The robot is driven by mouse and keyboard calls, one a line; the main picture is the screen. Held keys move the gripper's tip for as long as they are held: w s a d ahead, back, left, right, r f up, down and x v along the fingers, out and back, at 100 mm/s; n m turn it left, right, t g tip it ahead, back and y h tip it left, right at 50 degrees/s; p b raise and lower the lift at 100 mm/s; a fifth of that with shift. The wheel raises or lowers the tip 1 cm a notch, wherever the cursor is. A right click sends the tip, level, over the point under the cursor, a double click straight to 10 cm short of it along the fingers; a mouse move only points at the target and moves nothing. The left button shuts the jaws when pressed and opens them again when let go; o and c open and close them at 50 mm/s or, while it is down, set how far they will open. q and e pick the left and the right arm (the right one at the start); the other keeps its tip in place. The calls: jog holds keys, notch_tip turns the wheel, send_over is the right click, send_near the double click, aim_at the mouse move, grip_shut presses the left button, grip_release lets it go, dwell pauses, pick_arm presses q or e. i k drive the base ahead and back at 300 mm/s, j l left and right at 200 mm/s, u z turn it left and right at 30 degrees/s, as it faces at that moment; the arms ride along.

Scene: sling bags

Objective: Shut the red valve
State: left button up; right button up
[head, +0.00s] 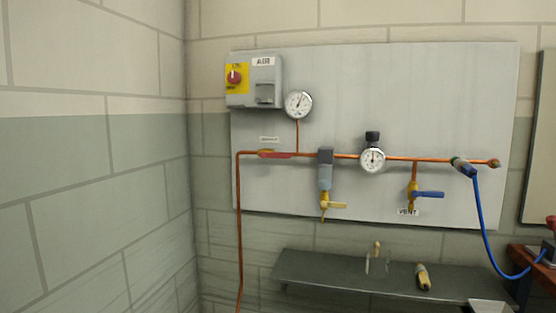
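The red valve (275,154) is on the copper pipe at the left of the grey wall panel, just right of the pipe's bend. Its red lever lies roughly in line with the horizontal pipe. A small white label, too small to read, is above it. Neither of my grippers is in view, and nothing touches the valve.
The panel (450,90) also holds a switch box (265,85) with a red knob, gauges, a filter with a yellow tap, and a blue-handled vent valve (428,194). A blue hose (483,225) hangs at right. A dark shelf (330,272) juts out below.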

aim_at(276, 155)
jog(key=u, duration=0.25)
jog(key=i+l+u, duration=0.2)
jog(key=i+u, duration=0.2)
jog(key=i+l+u, duration=0.25)
jog(key=u, duration=0.15)
